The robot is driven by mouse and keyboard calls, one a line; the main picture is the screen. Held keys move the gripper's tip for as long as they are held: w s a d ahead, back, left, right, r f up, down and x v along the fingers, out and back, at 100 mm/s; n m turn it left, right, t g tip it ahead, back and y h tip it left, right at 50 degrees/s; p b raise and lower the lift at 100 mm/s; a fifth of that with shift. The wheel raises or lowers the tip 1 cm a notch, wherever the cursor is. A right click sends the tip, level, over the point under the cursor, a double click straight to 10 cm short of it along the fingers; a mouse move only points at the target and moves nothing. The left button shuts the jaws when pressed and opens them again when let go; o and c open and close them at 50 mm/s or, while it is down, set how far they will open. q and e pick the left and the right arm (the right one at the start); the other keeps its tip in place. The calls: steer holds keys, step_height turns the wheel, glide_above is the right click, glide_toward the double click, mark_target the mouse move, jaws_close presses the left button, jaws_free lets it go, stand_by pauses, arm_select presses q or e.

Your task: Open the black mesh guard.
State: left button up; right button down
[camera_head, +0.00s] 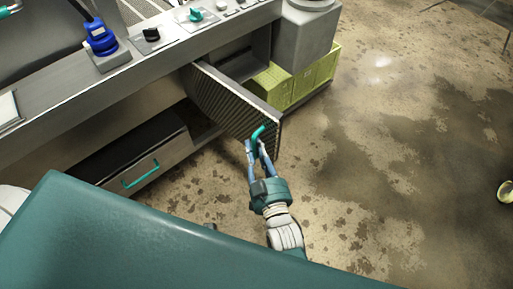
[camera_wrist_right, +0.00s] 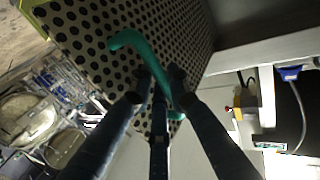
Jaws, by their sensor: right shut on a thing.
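The black mesh guard (camera_head: 222,98) stands swung out from the front of the grey machine in the head view, with an open space beside it. Its perforated face (camera_wrist_right: 82,38) fills the top left of the right wrist view. A teal handle (camera_head: 258,132) is on its outer end; it also shows in the right wrist view (camera_wrist_right: 128,40). My right gripper (camera_head: 258,147) is shut on this handle, with the fingers on either side of it in the right wrist view (camera_wrist_right: 161,84). My left gripper is not in view.
Yellow-green crates (camera_head: 292,85) stand in and beside the opening behind the guard. A drawer with a teal handle (camera_head: 140,174) is at the lower left. The stained floor (camera_head: 400,110) to the right is mostly clear.

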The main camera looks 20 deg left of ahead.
steer(key=shift+d+f, duration=0.1)
steer(key=shift+d, duration=0.05)
steer(key=c, duration=1.7)
jaws_free()
steer(key=shift+o, duration=0.2)
steer(key=shift+s, duration=0.15)
steer(key=v, duration=1.2)
